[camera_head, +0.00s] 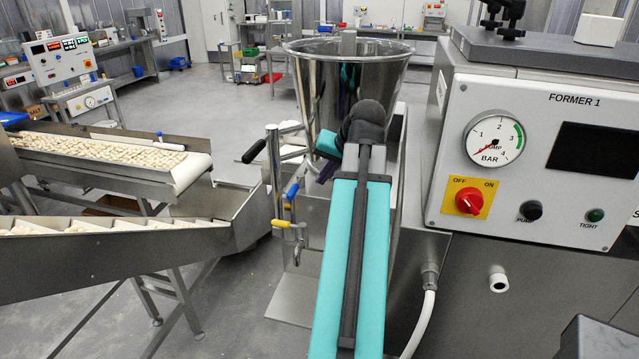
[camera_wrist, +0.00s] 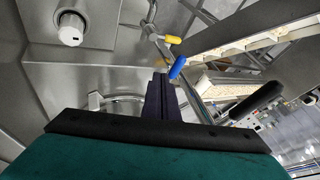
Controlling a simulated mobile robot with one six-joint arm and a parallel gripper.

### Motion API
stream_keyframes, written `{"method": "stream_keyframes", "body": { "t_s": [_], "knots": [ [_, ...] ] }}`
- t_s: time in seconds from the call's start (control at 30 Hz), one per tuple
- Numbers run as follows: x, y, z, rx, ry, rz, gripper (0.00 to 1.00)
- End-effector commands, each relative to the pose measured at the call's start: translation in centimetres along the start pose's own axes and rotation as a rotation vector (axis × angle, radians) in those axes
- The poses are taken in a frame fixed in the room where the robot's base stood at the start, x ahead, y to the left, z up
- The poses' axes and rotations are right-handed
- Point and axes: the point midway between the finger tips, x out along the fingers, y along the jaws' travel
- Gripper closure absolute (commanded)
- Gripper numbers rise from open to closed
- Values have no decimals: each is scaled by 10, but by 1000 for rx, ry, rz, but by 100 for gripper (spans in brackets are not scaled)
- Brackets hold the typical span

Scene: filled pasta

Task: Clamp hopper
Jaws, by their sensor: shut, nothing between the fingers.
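The steel hopper (camera_head: 310,88) stands upright behind my teal arm, which hides part of its lower cone. My gripper (camera_head: 318,178) is shut and empty in front of the hopper's lower part; its dark fingers also show in the wrist view (camera_wrist: 162,88). A blue-tipped lever (camera_head: 291,191) is just left of the fingers. In the wrist view the blue tip (camera_wrist: 177,68) appears close beyond the fingertips; I cannot tell whether they touch. A yellow-tipped lever (camera_head: 281,223) sits lower on the stand. A black handle (camera_head: 254,151) sticks out to the left.
The FORMER 1 panel (camera_head: 540,150) with gauge and red switch fills the right. A conveyor (camera_head: 120,160) carrying pasta and an inclined conveyor (camera_head: 110,255) crowd the left. A white hose (camera_head: 425,305) hangs below the machine. Open grey floor (camera_head: 235,100) lies behind.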

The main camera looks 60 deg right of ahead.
Motion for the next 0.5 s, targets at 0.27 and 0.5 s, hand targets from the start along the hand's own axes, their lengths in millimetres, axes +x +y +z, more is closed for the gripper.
{"method": "stream_keyframes", "body": {
  "t_s": [0.27,0.5],
  "knots": [
    [-22,-1,1,0,0,-1,100],
    [-27,-2,1,-1,-1,-1,100]
  ]
}}
